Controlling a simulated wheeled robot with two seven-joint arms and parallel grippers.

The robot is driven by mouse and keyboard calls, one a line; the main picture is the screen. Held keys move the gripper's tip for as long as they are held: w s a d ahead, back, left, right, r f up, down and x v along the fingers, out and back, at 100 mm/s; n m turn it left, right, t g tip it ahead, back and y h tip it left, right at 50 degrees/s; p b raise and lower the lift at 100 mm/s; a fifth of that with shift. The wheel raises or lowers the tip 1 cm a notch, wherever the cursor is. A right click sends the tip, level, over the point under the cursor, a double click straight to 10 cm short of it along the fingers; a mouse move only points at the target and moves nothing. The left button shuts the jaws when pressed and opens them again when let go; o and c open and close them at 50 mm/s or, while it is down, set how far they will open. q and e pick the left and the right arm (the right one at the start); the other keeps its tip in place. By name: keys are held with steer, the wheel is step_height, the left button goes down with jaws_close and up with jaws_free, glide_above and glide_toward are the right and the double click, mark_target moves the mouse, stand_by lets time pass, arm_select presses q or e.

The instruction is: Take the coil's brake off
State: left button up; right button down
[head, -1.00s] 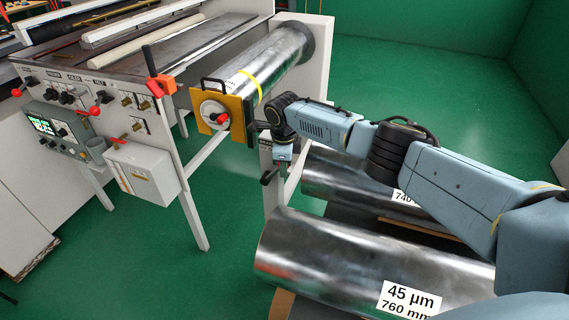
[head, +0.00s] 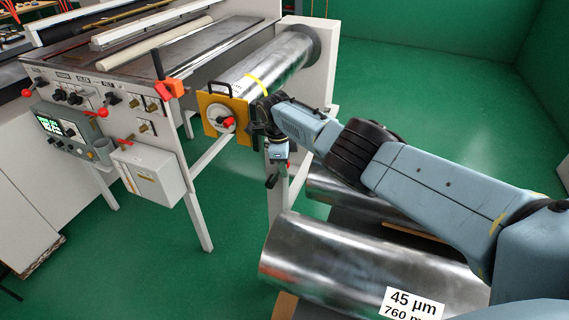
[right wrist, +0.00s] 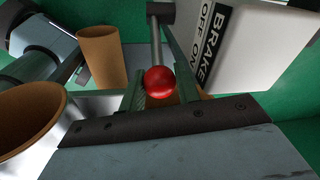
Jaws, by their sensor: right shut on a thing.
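The silver coil (head: 275,62) is mounted at the machine's end, with a yellow strap around it and a yellow end plate (head: 214,128) with a red knob. In the right wrist view, the brake lever is a metal rod (right wrist: 156,45) with a red ball (right wrist: 159,81) at its end, running to a dark hub. A white plate (right wrist: 222,45) beside it reads BRAKE, OFF, ON. My right gripper (head: 278,158) is beside the frame below the coil. In the right wrist view its fingers (right wrist: 161,90) are shut on the red ball. I cannot tell the lever's exact setting.
Spare silver rolls, one labelled 45 µm (head: 340,255), lie below my right arm. A control box (head: 146,178) hangs on the machine. Green floor (head: 420,110) behind is clear.

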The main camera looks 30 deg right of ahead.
steer(key=shift+s+d+f, duration=0.1)
steer(key=shift+d, duration=0.25)
steer(key=c, duration=1.1)
jaws_free()
steer(key=shift+s, duration=0.1)
steer(key=shift+o, duration=0.2)
steer(key=shift+a, duration=0.15)
